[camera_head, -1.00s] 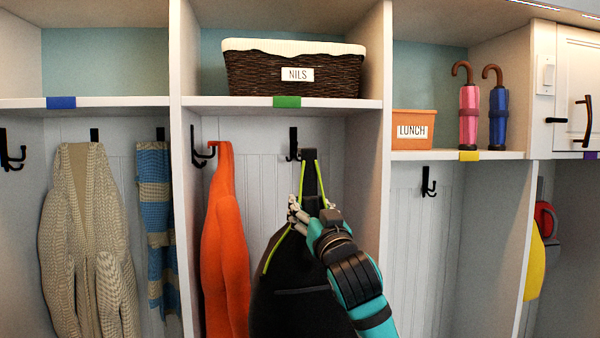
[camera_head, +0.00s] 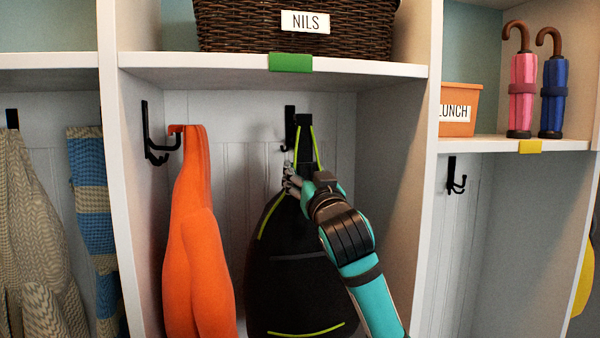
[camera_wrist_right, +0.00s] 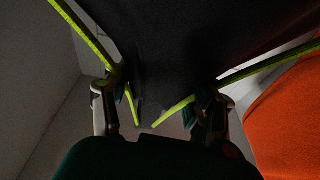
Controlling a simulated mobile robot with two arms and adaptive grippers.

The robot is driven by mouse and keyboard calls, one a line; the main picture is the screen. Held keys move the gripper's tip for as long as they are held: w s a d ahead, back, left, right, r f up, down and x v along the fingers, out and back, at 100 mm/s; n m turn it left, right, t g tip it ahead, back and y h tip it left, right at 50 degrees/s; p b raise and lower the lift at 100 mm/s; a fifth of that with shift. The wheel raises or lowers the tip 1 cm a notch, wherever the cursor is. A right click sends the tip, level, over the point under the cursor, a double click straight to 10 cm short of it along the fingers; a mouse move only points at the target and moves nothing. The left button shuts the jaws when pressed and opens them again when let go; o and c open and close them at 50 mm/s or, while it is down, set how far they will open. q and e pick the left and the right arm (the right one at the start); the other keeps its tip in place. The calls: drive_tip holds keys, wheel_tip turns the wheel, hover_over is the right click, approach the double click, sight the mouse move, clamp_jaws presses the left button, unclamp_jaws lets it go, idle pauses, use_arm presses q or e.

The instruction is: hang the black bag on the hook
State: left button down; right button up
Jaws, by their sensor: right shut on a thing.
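The black bag (camera_head: 295,270) with lime-green trim hangs upright from my right gripper (camera_head: 290,178) in the middle cubby. The right gripper is shut on the upper part of the bag, below its top loop (camera_head: 305,140). The black hook (camera_head: 290,125) on the back panel shows just left of the loop. The loop overlaps the hook's right side in the picture; I cannot tell whether it is over the hook. In the right wrist view the bag's dark fabric (camera_wrist_right: 185,45) fills the space between and beyond the fingers. My left gripper is out of view.
An orange garment (camera_head: 195,240) hangs on a side hook (camera_head: 155,140) left of the bag. The shelf (camera_head: 200,70) with a wicker basket (camera_head: 250,35) is above. A white divider (camera_head: 415,180) stands close right of my arm.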

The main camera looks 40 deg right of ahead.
drive_tip(key=shift+r, duration=0.35)
drive_tip(key=shift+w+d, duration=0.15)
drive_tip(key=shift+w, duration=0.1)
drive_tip(key=shift+w+d, duration=0.2)
drive_tip(key=shift+w, duration=0.1)
drive_tip(key=shift+w+d+p, duration=0.3)
drive_tip(key=shift+w+d, duration=0.1)
drive_tip(key=shift+w, duration=0.4)
drive_tip(key=shift+w+d+f, duration=0.1)
drive_tip(key=shift+w+d, duration=0.25)
drive_tip(key=shift+w, duration=0.25)
drive_tip(key=shift+w+d+p, duration=0.15)
drive_tip(key=shift+w+p, duration=0.05)
drive_tip(key=shift+p, duration=0.1)
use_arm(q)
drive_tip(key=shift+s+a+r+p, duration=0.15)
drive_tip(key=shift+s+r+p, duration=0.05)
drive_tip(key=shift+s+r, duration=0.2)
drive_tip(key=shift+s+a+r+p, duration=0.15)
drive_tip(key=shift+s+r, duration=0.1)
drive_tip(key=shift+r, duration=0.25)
use_arm(e)
drive_tip(key=shift+w+d, duration=0.3)
drive_tip(key=shift+w, duration=0.3)
drive_tip(key=shift+w+d, duration=0.3)
drive_tip(key=shift+w, duration=0.3)
